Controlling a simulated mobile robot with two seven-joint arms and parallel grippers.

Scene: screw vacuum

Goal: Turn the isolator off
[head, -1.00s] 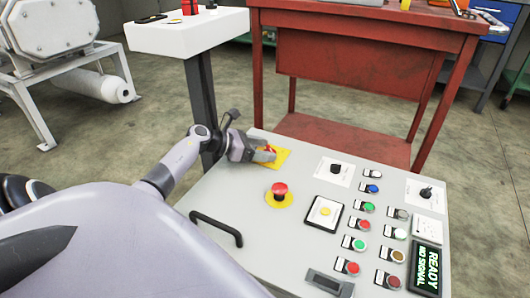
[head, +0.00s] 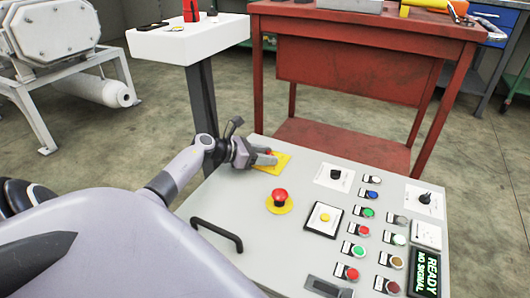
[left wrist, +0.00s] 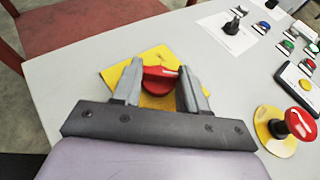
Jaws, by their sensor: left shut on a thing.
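The isolator is a red rotary handle (left wrist: 160,80) on a yellow square plate (left wrist: 120,75), at the far left corner of the grey control panel (head: 265,240). In the head view its yellow plate (head: 280,165) shows beyond my gripper, which hides most of the handle. My left gripper (left wrist: 158,88) has its fingers on either side of the red handle and is shut on it. In the head view my left gripper (head: 268,157) reaches in from the left. The handle lies across the gap between the fingers. My right gripper is not in view.
A red mushroom button (head: 280,196) on a yellow disc stands near the isolator. Black knobs, coloured push buttons and a display (head: 425,272) reading "READY NO SIGNAL" fill the right side. A black bar handle (head: 217,233) rises at the panel's left. A red table (head: 360,60) stands behind.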

